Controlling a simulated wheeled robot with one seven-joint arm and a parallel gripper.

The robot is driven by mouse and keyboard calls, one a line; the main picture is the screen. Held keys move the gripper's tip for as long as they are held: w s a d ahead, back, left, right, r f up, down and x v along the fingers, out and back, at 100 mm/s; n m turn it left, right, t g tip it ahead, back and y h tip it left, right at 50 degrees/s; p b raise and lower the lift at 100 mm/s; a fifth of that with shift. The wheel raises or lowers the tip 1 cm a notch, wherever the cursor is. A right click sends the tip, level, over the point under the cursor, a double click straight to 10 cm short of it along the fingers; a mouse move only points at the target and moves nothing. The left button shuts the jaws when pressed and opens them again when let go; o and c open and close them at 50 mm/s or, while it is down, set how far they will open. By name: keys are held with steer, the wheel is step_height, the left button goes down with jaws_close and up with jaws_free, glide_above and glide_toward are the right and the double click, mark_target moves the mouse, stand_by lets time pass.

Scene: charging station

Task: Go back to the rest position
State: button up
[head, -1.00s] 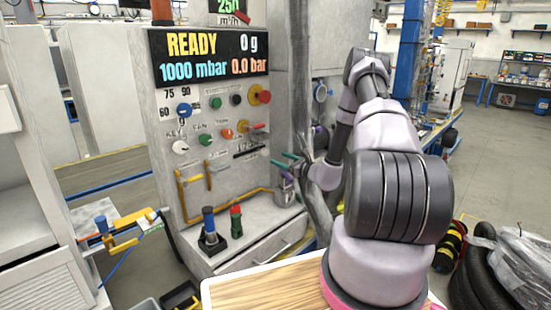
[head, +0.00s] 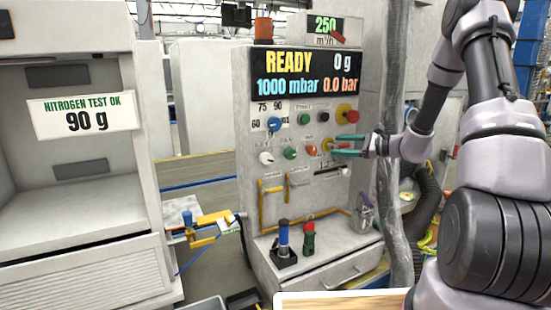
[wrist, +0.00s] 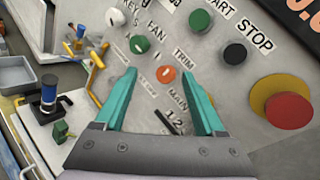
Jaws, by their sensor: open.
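My gripper (head: 349,145) is in front of the charging station's control panel (head: 258,203), at the height of the row of knobs. Its two teal fingers are apart with nothing between them; they also show in the wrist view (wrist: 162,85). The orange trim knob (wrist: 166,76) appears between the fingertips in the wrist view. I cannot tell how far the fingertips are from the panel. My arm reaches in from the right in the head view.
A red emergency button (head: 346,113) is at the panel's upper right. A blue-topped part (head: 284,238) and a red-topped part (head: 308,240) stand on the station's shelf. A ribbed hose (head: 428,205) hangs at right. A cabinet labelled "Nitrogen test OK" (head: 84,117) stands at left.

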steer(key=s+a+r+n+g+h, duration=0.25)
steer(key=s+r+n, duration=0.3)
steer(key=s, duration=0.35)
steer(key=s+a+r+n+g+h, duration=0.2)
steer(key=s+a+r+n+g, duration=0.2)
steer(key=s+r, duration=0.4)
steer(key=s+d+r+n+t+h, duration=0.2)
steer(key=s+d+r+h, duration=0.1)
steer(key=s, duration=0.5)
steer(key=s+d+r+n+t+h, duration=0.2)
steer(key=s+d+r+t+h, duration=0.1)
steer(key=s, duration=0.6)
steer(key=shift+d+r+n+h, duration=0.2)
steer(key=shift+d+n+h, duration=0.15)
steer(key=shift+d+h, duration=0.45)
steer(key=shift+d, duration=0.15)
stand_by(0.3)
